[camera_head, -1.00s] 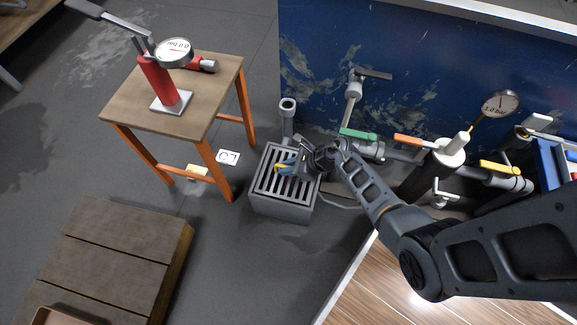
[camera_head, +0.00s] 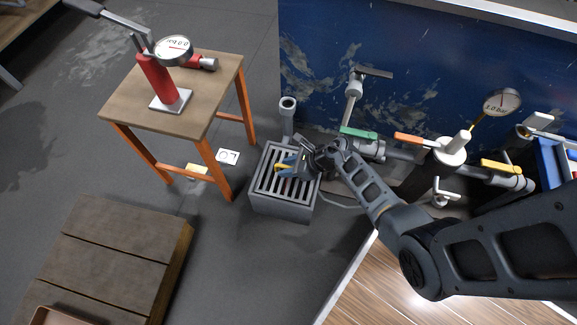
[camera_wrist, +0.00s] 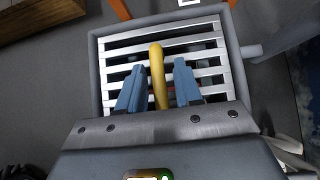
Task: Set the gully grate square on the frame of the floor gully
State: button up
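The gully grate (camera_head: 268,183), a pale metal grid of slats, lies on top of the grey box-shaped floor gully (camera_head: 280,207). In the wrist view the grate (camera_wrist: 205,45) lies inside the gully's grey rim (camera_wrist: 94,70), its edges roughly parallel to it. I cannot tell whether it is fully flush. A yellow handle (camera_wrist: 157,70) stands up from the grate. My gripper (camera_head: 284,166) is low over the grate. Its blue fingers (camera_wrist: 158,88) are on either side of the handle, with a visible gap on each side. The near part of the grate is hidden by my gripper.
A grey pipe (camera_head: 288,120) stands behind the gully. An orange-legged table (camera_head: 125,100) with a red pump (camera_head: 158,80) is at left. A wooden platform (camera_head: 110,245) is at lower left. Valves and pipework (camera_head: 405,155) are at right. Floor in front of the gully is clear.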

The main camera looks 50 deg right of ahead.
jog(key=shift+o, duration=1.1)
jog(key=shift+s, duration=0.1)
jog(key=p+v, duration=0.3)
jog(key=v, duration=0.3)
jog(key=shift+r, duration=0.2)
jog(key=shift+s+d+r+p, duration=0.2)
jog(key=shift+s+r+p, duration=0.1)
jog(key=shift+s+r, duration=0.2)
